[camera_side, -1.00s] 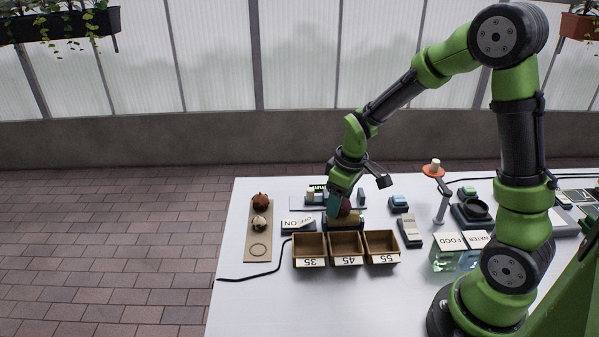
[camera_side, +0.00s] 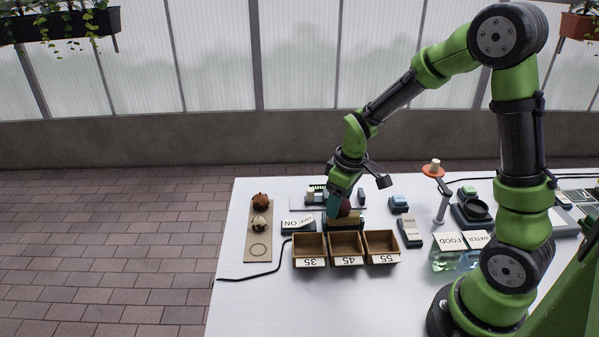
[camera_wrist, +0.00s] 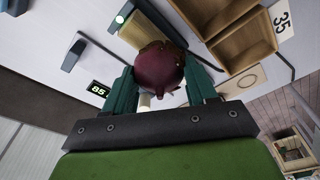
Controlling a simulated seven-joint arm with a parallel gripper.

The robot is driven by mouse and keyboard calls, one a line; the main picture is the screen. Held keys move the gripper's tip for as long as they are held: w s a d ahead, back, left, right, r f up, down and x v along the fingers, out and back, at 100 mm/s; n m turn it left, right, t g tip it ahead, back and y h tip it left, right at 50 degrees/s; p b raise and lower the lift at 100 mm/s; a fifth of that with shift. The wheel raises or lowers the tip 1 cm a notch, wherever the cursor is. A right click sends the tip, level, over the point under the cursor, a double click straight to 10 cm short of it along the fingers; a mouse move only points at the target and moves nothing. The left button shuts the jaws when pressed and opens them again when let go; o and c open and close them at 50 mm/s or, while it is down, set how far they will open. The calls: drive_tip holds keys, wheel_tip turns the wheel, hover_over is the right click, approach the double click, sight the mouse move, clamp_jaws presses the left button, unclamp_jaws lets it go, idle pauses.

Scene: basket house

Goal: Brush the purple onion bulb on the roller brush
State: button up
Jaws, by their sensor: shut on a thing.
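My gripper (camera_side: 338,203) is shut on the purple onion bulb (camera_side: 347,207). In the wrist view the dark purple bulb (camera_wrist: 158,69) sits between the two green fingers of my gripper (camera_wrist: 162,88). In the side view the bulb is at the tan roller brush (camera_side: 346,223), which lies low behind the middle bin. The bulb appears to be just over or touching the brush; exact contact cannot be told. The gripper and bulb hide part of the brush.
Three open wooden bins marked 35 (camera_side: 310,248), 45 (camera_side: 346,247) and 55 (camera_side: 382,246) stand in front of the brush. An OFF/ON switch (camera_side: 298,225) is left of it. A tan board (camera_side: 259,232) holds two other bulbs and an empty ring. FOOD and WATER containers stand right.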

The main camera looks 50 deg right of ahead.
drive_tip(key=shift+s, duration=0.1)
idle(0.3)
drive_tip(key=shift+s+d+f, duration=0.1)
drive_tip(key=shift+s+d, duration=0.2)
drive_tip(key=shift+d, duration=0.05)
drive_tip(key=shift+w+a, duration=0.15)
drive_tip(key=shift+a, duration=0.05)
drive_tip(key=shift+w+a, duration=0.25)
drive_tip(key=shift+s+d, duration=0.15)
drive_tip(key=shift+d, duration=0.05)
idle(0.4)
drive_tip(key=shift+s+d, duration=0.25)
